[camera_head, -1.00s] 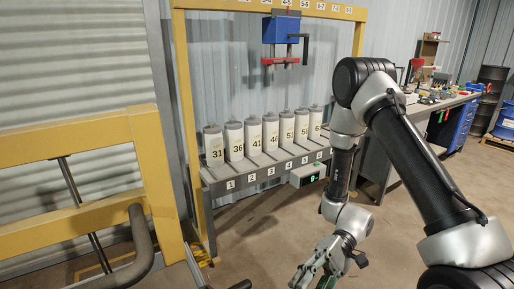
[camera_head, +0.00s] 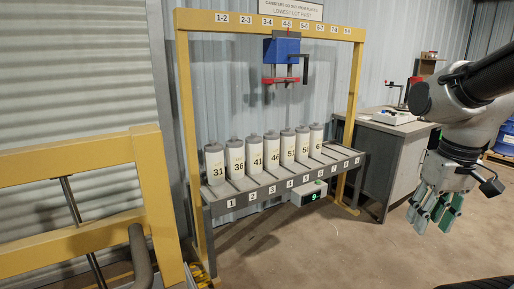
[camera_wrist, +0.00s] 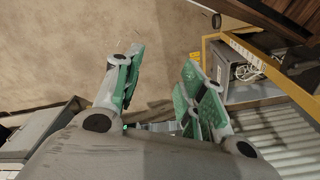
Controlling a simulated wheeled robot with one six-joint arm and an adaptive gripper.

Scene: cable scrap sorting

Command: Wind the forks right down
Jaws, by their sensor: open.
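A blue carriage (camera_head: 282,50) hangs from the yellow overhead beam, below the 4-5 mark. Red fork-like parts (camera_head: 281,80) show at its lower end, above the canisters and apart from them. A dark crank-like handle (camera_head: 305,66) sticks out on the carriage's right side. My gripper (camera_head: 437,212) is at the right of the head view, well away from the carriage, with its green-padded fingers pointing down. In the wrist view my gripper (camera_wrist: 158,82) is open, with nothing between the fingers. The forks cannot be made out in the wrist view.
Several numbered white canisters (camera_head: 254,153) stand in a row on a grey rack (camera_head: 290,188) with a green-lit display (camera_head: 312,196). A yellow frame (camera_head: 90,160) stands at the near left. A grey workbench (camera_head: 393,165) is behind on the right. Floor in front is clear.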

